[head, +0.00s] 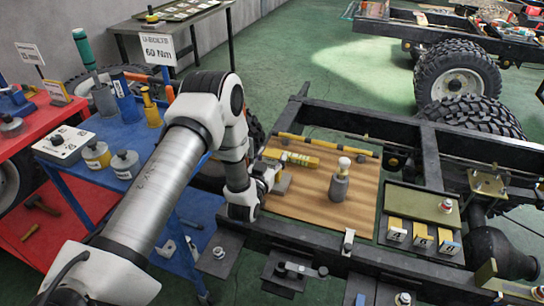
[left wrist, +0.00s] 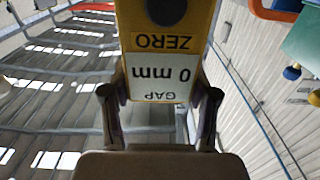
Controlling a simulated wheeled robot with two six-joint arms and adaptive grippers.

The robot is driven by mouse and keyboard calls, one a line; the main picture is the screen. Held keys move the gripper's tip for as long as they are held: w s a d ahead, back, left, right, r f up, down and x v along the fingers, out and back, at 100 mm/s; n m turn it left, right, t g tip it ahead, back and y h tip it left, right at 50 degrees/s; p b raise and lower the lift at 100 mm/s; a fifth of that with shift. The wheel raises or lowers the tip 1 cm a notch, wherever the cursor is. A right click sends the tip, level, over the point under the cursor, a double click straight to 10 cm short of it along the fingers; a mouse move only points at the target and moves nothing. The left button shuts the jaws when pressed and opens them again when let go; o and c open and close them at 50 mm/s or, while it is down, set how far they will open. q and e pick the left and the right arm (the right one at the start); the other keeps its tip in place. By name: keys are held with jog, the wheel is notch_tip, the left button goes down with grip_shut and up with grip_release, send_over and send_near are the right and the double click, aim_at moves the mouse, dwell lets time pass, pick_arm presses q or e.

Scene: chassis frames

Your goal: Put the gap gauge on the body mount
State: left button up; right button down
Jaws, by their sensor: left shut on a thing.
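The gap gauge (left wrist: 163,62) is a yellow block with a white label reading "GAP 0 mm" and "ZERO", upside down in the left wrist view. My left gripper (left wrist: 160,108) is shut on it, one finger on each side. In the head view the gripper (head: 275,178) is over the left part of a wooden board, and the yellow gauge (head: 292,158) points right from it. Which part is the body mount is not labelled; dark brackets with bolts (head: 218,253) stick out from the near chassis rail. My right gripper is not in view.
The wooden board (head: 310,205) lies inside the chassis frame and carries a dark cylinder with a pale top (head: 340,182). A tray with numbered yellow blocks (head: 422,237) stands to its right. A blue cart (head: 135,135) with tools and a red cart (head: 50,115) are at left.

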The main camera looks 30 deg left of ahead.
aim_at(269, 162)
pick_arm(q)
jog(key=shift+f, duration=0.2)
jog(key=o, duration=1.3)
jog(key=shift+c, duration=0.2)
jog(key=shift+r, duration=0.1)
jog(key=shift+s+d, duration=0.1)
jog(key=shift+s, duration=0.2)
jog(key=shift+o, duration=0.3)
jog(key=v, duration=0.2)
jog(key=b+v, duration=0.1)
jog(key=v, duration=0.3)
jog(key=shift+s+f+b, duration=0.25)
jog(key=shift+f+b, duration=0.05)
jog(key=shift+b, duration=0.05)
jog(key=shift+o, duration=0.2)
jog(key=b, duration=0.5)
jog(key=shift+s+f+b, duration=0.25)
jog(key=shift+b, duration=0.05)
jog(key=shift+w+r, duration=0.6)
jog(key=shift+w, duration=0.2)
jog(key=p+x, duration=0.1)
jog(key=x, duration=0.5)
jog(key=shift+w+f, duration=0.1)
